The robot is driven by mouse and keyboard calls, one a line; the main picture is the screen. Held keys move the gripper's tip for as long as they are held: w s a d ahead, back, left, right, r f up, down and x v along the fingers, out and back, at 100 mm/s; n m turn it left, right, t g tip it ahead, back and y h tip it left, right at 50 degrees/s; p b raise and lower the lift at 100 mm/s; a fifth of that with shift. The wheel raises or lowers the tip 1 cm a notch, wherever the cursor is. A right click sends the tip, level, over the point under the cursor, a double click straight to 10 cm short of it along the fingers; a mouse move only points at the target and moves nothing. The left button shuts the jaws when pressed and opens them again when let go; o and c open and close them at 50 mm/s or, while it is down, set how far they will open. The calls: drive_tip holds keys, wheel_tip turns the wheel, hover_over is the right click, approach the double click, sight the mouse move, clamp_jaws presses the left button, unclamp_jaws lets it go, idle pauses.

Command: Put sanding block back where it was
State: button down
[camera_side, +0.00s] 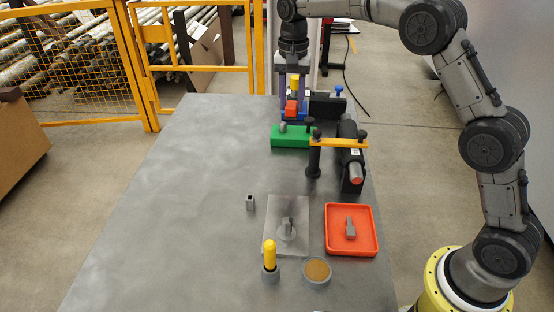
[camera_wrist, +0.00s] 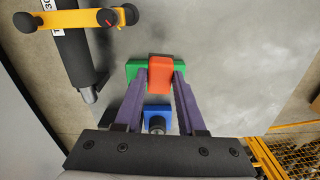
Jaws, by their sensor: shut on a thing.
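My gripper (camera_side: 292,105), with purple fingers, is at the far end of the table, pointing down. In the wrist view its fingertips (camera_wrist: 160,73) close on the sides of a red-orange block (camera_wrist: 160,64), which I take as the sanding block. This block also shows in the side view (camera_side: 291,108). A green block (camera_side: 290,141) sits just in front of and below it; in the wrist view the green (camera_wrist: 134,68) shows on both sides of the fingers. Whether the red-orange block touches the green one cannot be told.
A blue piece (camera_wrist: 157,112) is close behind the held block. A black cylinder fixture with a yellow bar (camera_side: 338,142) stands to the right. A red tray (camera_side: 374,250), a yellow-handled tool (camera_side: 269,254) and a round cup (camera_side: 316,271) are nearer. The table's left side is clear.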

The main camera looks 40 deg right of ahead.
drive_tip(key=shift+n, duration=0.5)
drive_tip(key=shift+w+a+f, duration=0.15)
drive_tip(key=shift+a+f, duration=0.6)
drive_tip(key=shift+f, duration=1.45)
drive_tip(key=shift+w+a+f, duration=0.15)
drive_tip(key=shift+a+f, duration=0.65)
drive_tip(key=shift+f, duration=1.45)
drive_tip(key=shift+w+a+f, duration=0.15)
drive_tip(key=shift+a+f, duration=0.6)
drive_tip(key=shift+f, duration=1.45)
drive_tip(key=shift+f, duration=0.15)
drive_tip(key=c, duration=0.5)
unclamp_jaws()
